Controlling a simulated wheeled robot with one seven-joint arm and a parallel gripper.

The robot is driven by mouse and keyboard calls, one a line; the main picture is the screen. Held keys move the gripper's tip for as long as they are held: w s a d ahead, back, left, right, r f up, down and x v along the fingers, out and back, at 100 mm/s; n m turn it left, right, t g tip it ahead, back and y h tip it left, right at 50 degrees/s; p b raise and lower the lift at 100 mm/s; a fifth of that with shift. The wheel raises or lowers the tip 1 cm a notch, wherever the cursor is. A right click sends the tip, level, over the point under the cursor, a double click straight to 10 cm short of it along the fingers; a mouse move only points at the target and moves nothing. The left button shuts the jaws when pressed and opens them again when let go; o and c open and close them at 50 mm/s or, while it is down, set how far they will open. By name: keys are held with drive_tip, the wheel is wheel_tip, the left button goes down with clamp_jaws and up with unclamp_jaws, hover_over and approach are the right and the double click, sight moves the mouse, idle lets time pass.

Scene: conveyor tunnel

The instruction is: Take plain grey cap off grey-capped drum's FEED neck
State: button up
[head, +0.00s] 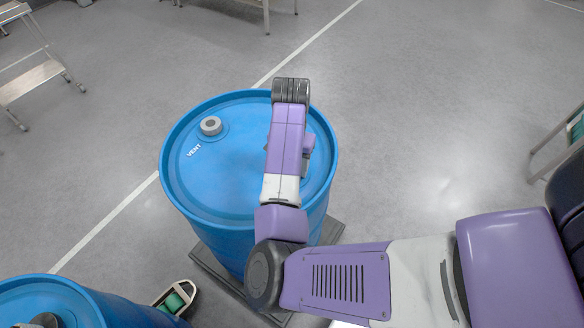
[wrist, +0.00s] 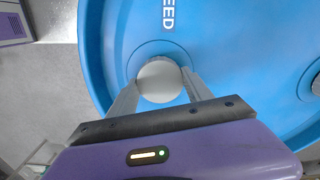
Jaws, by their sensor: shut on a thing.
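The blue drum (head: 225,190) stands upright on a dark base, with a grey cap on its neck marked VENT (head: 210,125) at the left of its top. In the wrist view the plain grey cap (wrist: 159,80) is at the neck beside the word FEED (wrist: 168,15) on the blue top. My gripper (wrist: 158,88) has one finger on each side of this cap and is shut on it. I cannot tell whether the cap is still seated on the neck. In the head view my arm hides the FEED neck, the cap and my fingers.
A second blue drum (head: 60,300) with a dark cap (head: 45,320) is at the lower left. A small tray with a green thing (head: 176,298) lies between the drums. A step stool (head: 30,80) stands at the upper left. The floor right of the drum is clear.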

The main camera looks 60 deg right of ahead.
drive_tip(key=n, duration=0.3)
drive_tip(key=shift+n, duration=1.1)
drive_tip(key=n, duration=0.2)
drive_tip(key=shift+n, duration=1.6)
drive_tip(key=o, duration=1.6)
drive_tip(key=c, duration=0.3)
